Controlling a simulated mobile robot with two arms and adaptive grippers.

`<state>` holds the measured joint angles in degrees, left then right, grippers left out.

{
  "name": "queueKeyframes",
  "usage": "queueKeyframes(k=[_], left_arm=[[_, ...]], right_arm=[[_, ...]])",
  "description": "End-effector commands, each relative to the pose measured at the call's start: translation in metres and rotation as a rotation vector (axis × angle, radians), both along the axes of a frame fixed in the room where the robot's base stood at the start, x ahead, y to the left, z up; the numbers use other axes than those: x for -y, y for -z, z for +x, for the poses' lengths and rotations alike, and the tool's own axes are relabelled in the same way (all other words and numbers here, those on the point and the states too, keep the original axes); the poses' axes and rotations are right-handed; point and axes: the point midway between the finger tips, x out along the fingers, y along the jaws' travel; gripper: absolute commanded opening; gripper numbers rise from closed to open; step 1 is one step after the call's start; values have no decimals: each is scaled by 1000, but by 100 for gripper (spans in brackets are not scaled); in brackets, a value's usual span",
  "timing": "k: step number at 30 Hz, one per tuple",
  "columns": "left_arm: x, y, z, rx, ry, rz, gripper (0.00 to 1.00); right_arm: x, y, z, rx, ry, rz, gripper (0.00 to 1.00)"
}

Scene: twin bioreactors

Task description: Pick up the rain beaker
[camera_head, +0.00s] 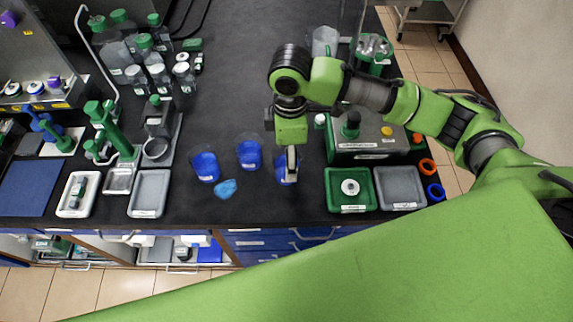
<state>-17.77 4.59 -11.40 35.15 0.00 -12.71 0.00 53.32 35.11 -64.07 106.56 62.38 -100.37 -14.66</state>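Three beakers with blue contents stand on the black bench: a left one (205,167), a middle one (249,153) and a right one (280,173). Their labels are too small to read, so I cannot tell which is the rain beaker. My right gripper (291,165) points down at the right beaker, with a finger overlapping it in the picture. The finger hides part of that beaker. I cannot tell whether the gripper touches or grips it. My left gripper is not in view.
A crumpled blue cloth (226,188) lies in front of the beakers. A green tray (349,203) and a grey tray (399,190) sit to the right. Capped bottles (146,50) crowd the back left. A clear beaker (325,41) stands behind my arm. The bench's back middle is free.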

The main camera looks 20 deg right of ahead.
Motion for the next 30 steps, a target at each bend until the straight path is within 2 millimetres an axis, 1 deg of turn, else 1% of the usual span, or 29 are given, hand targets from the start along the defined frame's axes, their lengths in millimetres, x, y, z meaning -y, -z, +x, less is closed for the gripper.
queueKeyframes(k=[1,2,5,8,10,12,15,18,20,26,27,29,30], left_arm=[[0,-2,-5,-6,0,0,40],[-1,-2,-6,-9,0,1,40],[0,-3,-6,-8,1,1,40],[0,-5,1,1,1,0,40],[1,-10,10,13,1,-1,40],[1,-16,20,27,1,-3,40],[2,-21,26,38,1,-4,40],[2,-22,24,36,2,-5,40],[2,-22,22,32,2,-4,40],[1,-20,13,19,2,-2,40],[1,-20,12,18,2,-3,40],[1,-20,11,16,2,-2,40],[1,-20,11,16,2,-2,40]], right_arm=[[0,8,-1,-3,1,0,66],[0,11,0,-2,1,-1,66],[0,19,0,-1,1,0,66],[-1,25,0,-1,1,0,66],[-2,31,0,-2,1,-1,66],[-3,42,0,-3,1,-1,66],[-5,58,1,-2,0,-1,66],[-5,69,2,0,1,0,66],[-5,72,2,0,0,0,66],[-5,74,2,1,0,0,66],[-5,74,2,1,0,0,64],[-5,74,2,1,0,0,48],[-5,74,2,1,0,1,38]])
